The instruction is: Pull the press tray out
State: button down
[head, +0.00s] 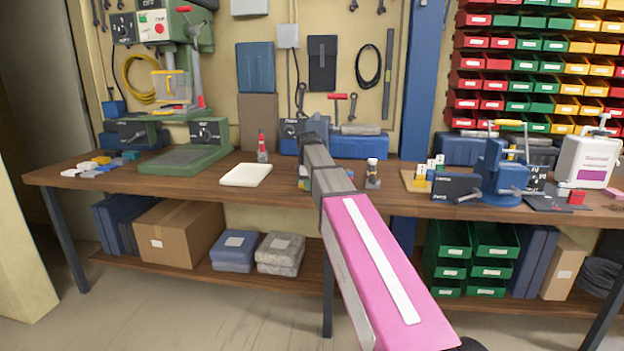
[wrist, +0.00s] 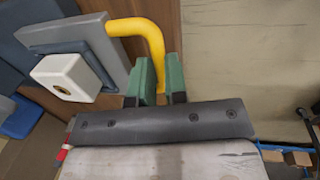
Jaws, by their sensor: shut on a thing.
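The press tray (wrist: 70,32) shows in the wrist view as a grey plate at the upper left. A white block (wrist: 68,76) with a round brass-coloured hole sits on a dark pad on it. A bent yellow handle (wrist: 140,27) runs from the tray's far edge and turns down towards me. My gripper (wrist: 161,78) has its two green fingers on either side of the handle's end and is shut on it. In the head view my pink arm reaches to the bench middle and hides the gripper and most of the tray.
A small upright part (head: 372,172) stands close right of my arm. A blue press (head: 500,175) is farther right.

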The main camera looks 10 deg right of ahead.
jog(key=s, duration=0.1)
jog(key=s+a, duration=0.1)
jog(key=s, duration=0.1)
jog(key=c, duration=1.1)
grip_release()
jog(key=shift+c, duration=0.2)
notch_tip(320, 180, up, 11)
jog(key=s, duration=0.1)
jog(key=shift+s+a+f, duration=0.15)
jog(key=shift+s+a, duration=0.15)
jog(key=shift+s, duration=0.1)
